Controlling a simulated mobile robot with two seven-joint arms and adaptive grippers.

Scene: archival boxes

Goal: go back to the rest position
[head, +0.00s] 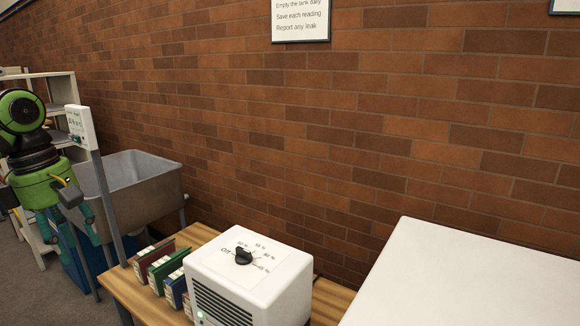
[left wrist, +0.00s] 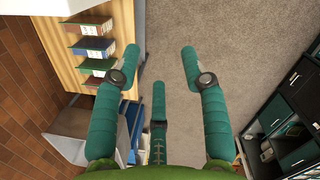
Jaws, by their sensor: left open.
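My left gripper (head: 82,238) hangs at the left of the head view, on a green arm, with its teal fingers pointing down. In the left wrist view my left gripper (left wrist: 160,58) has its fingers spread apart, with only the carpet visible between the tips. It is open and holds nothing. My right gripper is in neither view.
A wooden table (head: 140,296) bears several archival boxes (head: 161,268) and a white dial unit (head: 252,272). A metal sink (head: 130,180) stands behind my left gripper. A dark shelf (left wrist: 290,115) stands right in the left wrist view; carpet (left wrist: 225,45) lies clear between.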

